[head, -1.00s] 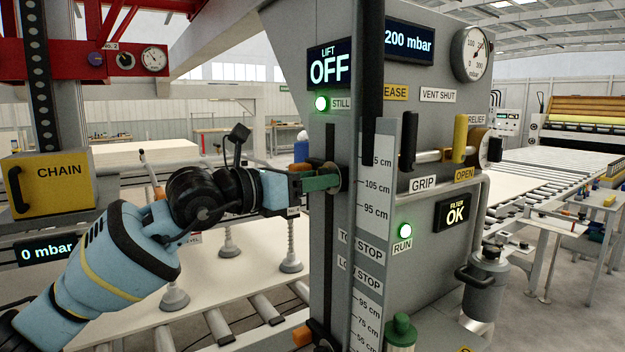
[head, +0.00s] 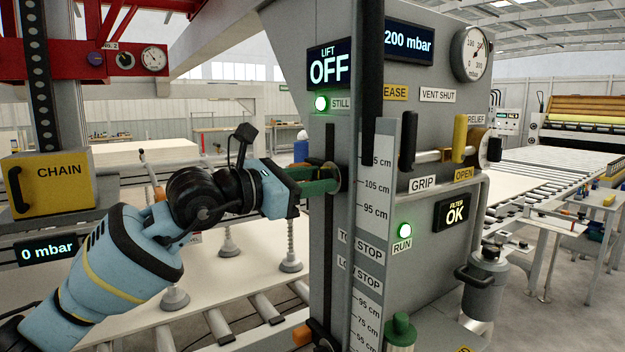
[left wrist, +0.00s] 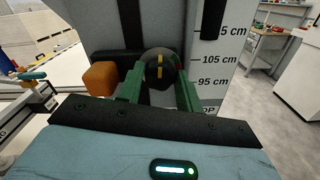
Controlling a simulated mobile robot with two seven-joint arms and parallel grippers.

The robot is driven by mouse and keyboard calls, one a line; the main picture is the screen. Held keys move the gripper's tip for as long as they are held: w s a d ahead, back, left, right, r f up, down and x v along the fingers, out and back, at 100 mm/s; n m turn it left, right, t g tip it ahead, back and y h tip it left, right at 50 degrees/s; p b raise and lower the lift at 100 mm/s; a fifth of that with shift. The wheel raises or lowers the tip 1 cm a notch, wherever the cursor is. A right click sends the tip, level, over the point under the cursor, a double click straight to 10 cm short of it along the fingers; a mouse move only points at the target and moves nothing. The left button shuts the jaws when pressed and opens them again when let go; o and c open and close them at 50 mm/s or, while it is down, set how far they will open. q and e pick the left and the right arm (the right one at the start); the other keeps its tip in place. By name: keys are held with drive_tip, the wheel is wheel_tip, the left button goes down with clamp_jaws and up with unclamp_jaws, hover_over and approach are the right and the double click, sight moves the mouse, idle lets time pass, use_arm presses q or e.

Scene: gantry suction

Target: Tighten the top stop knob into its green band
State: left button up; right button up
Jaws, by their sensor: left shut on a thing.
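The top stop knob (left wrist: 160,68) is a dark round knob with a yellow mark, seen nearly face-on in the left wrist view. The mark stands about upright. Small green and red patches show at the knob's right rim; exactly where the mark sits against the green band is too small to tell. In the head view the knob (head: 343,178) is on the slotted grey column. My left gripper (head: 322,181) is shut on the knob, with its green fingers on either side of it. The top stop's orange block (left wrist: 101,78) is left of the knob. My right gripper is not in view.
A centimetre scale (head: 372,205) runs down the column close to the right of the knob. A lower orange stop (head: 302,335) is further down. The lift display (head: 330,65) reads OFF. A roller conveyor with a pale board (head: 130,225) lies behind my left arm.

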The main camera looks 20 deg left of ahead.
use_arm(q)
drive_tip(key=shift+m, duration=1.1)
drive_tip(key=o, duration=1)
drive_tip(key=shift+s+a, duration=0.1)
drive_tip(key=shift+b+v, duration=0.75)
drive_tip(key=shift+v, duration=3.05)
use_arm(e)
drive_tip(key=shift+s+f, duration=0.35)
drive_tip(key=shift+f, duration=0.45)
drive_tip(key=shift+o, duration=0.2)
